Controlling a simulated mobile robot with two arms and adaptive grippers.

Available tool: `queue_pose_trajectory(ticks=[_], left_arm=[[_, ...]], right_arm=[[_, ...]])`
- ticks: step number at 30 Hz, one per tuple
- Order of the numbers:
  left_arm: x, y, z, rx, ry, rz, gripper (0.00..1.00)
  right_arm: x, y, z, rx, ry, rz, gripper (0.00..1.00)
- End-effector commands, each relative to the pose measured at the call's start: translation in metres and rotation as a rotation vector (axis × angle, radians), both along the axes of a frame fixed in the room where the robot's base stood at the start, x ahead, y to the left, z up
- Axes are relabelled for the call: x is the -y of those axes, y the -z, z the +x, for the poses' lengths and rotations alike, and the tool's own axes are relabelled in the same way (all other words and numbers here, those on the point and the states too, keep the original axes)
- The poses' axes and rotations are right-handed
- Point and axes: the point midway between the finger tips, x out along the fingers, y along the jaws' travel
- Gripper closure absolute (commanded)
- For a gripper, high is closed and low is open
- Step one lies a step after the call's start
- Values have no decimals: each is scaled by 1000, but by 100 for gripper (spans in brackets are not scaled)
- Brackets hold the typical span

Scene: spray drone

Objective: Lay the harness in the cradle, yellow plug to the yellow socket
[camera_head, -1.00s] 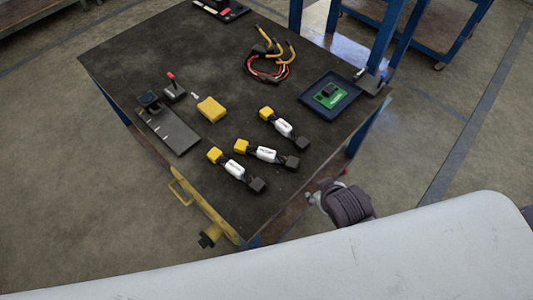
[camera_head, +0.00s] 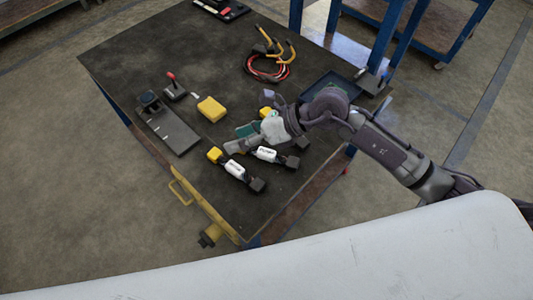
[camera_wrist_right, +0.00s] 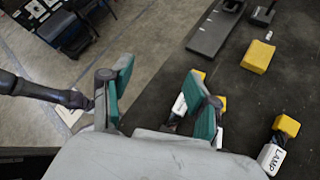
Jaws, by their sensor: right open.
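Three harnesses with yellow plugs, white labels and dark plugs lie on the dark table. The left harness (camera_head: 235,169) shows whole; the middle harness (camera_head: 265,154) has its yellow end hidden by my gripper. The right harness (camera_head: 266,112) is mostly covered by my arm. In the wrist view, one harness (camera_wrist_right: 270,158) has a label reading LAMP. The grey cradle (camera_head: 175,133), also in the wrist view (camera_wrist_right: 213,35), lies at the table's left edge; its socket colours are unclear. My right gripper (camera_head: 238,138), teal-padded, is open and empty above the harnesses.
A yellow block (camera_head: 211,109) and a red-tipped lever device (camera_head: 174,88) stand near the cradle. A red and yellow cable bundle (camera_head: 270,65) lies at the back. A dark blue tray (camera_head: 330,83) is partly behind my arm.

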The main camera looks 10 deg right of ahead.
Motion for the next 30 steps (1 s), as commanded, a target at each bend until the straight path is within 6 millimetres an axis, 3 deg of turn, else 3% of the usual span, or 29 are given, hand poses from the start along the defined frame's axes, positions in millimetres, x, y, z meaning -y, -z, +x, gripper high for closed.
queue_pose_trajectory(ticks=[3, 6, 10, 13, 22, 30], left_arm=[[0, 0, 1, 1, 0, 1, 60], [0, 0, 1, 1, 0, 1, 60], [-1, 0, 1, 2, -1, 0, 60], [-1, 0, 1, 1, -1, 1, 60], [-1, -1, 1, 1, 0, 2, 60], [-1, -1, 1, 1, 0, 2, 60]], right_arm=[[51, 36, 14, 46, -47, -339, 40], [88, 51, 22, 53, -56, -534, 40], [116, 58, 29, 54, -54, -668, 40], [120, 68, 31, 50, -53, -699, 40], [100, 120, 43, 48, -54, -696, 40], [92, 140, 49, 51, -54, -694, 40]])
